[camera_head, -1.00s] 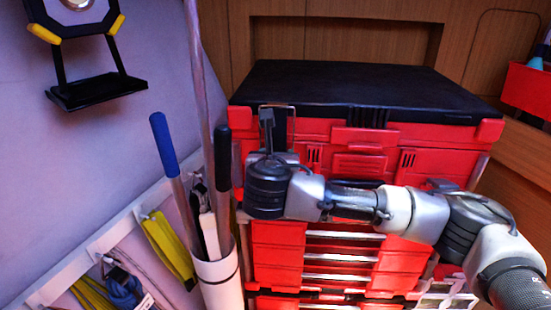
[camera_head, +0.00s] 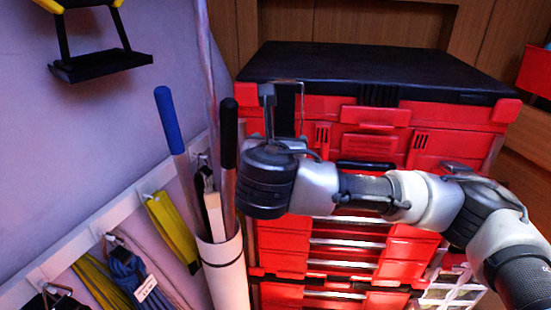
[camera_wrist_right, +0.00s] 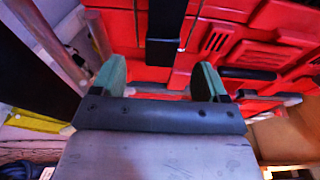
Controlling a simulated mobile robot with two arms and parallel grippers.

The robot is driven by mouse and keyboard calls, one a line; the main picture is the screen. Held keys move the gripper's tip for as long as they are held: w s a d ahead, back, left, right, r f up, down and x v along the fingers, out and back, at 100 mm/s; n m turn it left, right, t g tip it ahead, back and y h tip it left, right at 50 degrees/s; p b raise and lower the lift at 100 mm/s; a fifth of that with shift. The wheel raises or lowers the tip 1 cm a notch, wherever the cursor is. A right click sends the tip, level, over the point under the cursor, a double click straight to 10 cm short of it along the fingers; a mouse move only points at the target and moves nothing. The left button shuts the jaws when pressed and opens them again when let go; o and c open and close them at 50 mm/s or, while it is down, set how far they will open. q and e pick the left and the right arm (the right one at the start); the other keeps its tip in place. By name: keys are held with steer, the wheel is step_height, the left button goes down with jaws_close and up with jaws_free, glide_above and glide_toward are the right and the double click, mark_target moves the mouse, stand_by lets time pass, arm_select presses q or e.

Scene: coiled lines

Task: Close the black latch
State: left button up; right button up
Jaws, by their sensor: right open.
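The black latch (camera_head: 287,112) is a dark upright strip with a thin wire loop at the front left of the red toolbox (camera_head: 345,112), just below its black lid (camera_head: 380,70). In the right wrist view the latch (camera_wrist_right: 165,35) shows as a dark strip running up between my finger directions, beyond the fingertips. My right gripper (camera_wrist_right: 160,77) is open, with two green-padded fingers apart and nothing between them. In the head view my right arm crosses the toolbox front from the right, and its wrist hides part of the toolbox below the latch. Contact with the latch cannot be told. My left gripper is not in view.
A white tube (camera_head: 222,270) with blue and black handled poles stands close left of my right wrist. Red drawers (camera_head: 345,250) lie below the toolbox. Yellow and blue coiled lines (camera_head: 128,278) hang on the left wall.

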steer(key=shift+b+v, duration=0.55)
steer(key=shift+v, duration=1.5)
steer(key=shift+a, duration=0.1)
